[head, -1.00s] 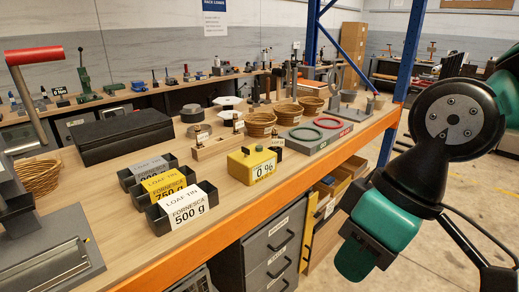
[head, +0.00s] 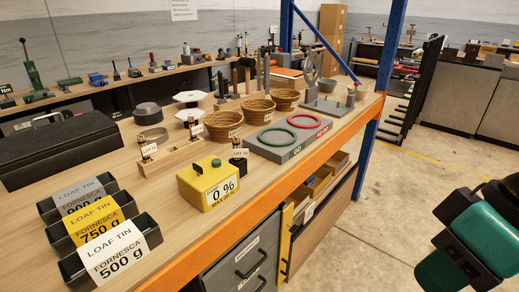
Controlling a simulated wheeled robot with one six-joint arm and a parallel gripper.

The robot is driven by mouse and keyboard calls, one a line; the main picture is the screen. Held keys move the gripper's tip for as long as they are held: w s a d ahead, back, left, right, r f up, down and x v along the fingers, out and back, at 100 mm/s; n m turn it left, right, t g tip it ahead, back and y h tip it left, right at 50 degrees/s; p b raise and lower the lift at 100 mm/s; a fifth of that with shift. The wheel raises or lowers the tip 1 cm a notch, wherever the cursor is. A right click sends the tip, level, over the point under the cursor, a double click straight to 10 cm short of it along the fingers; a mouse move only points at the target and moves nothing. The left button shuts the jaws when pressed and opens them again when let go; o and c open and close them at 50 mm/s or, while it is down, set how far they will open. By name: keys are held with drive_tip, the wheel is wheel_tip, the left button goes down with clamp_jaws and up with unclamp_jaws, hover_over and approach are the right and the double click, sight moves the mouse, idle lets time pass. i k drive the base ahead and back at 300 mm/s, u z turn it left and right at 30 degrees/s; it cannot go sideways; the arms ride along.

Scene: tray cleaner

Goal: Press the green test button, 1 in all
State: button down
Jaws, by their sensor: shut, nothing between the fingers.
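A small round green button (head: 216,162) shows on top of the box, too small to make out in detail. Nothing touches the box. Part of my green and black arm shows at the lower right, well apart from the box and beyond the bench's front edge. My gripper is outside the view.
Three loaf tins (head: 72,262) stand left of the box. A wooden block with small bottles (head: 172,160) is behind it. A grey block with a green and a red ring (head: 285,157) is to its right. A blue post (head: 379,110) rises at the bench's right end.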

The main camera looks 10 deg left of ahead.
sight(216, 163)
drive_tip(key=u, duration=0.05)
drive_tip(key=i, duration=1)
drive_tip(key=u, duration=0.8)
